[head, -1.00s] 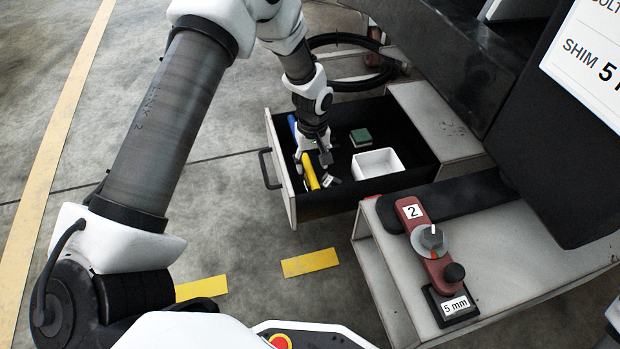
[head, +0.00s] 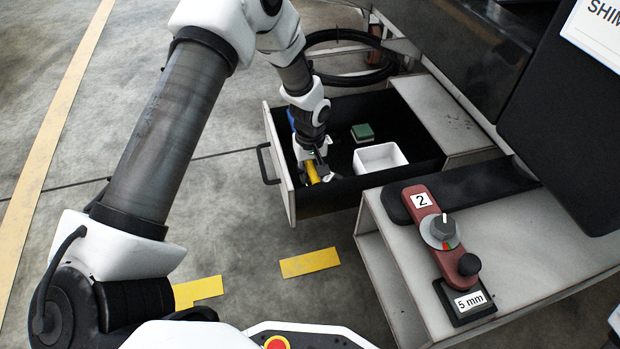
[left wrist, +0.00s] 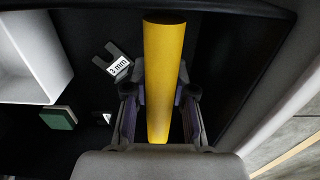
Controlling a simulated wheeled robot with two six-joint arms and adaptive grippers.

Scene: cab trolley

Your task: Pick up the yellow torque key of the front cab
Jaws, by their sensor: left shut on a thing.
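The yellow torque key (head: 312,172) is in the open drawer (head: 376,188), near its front panel. My left gripper (head: 318,168) reaches down into the drawer and is shut on the key. In the left wrist view the yellow key (left wrist: 165,70) runs lengthwise between the two fingers of the gripper (left wrist: 160,95). Its lower end is hidden by the gripper body. I cannot tell whether the key touches the drawer floor. My right gripper is not in view.
The drawer also holds a white box (head: 380,158), a green block (head: 363,132) and a grey shim (left wrist: 118,62) with a label. Right of the drawer, a red lever marked 2 (head: 421,200) sits on a grey step. Open floor lies left.

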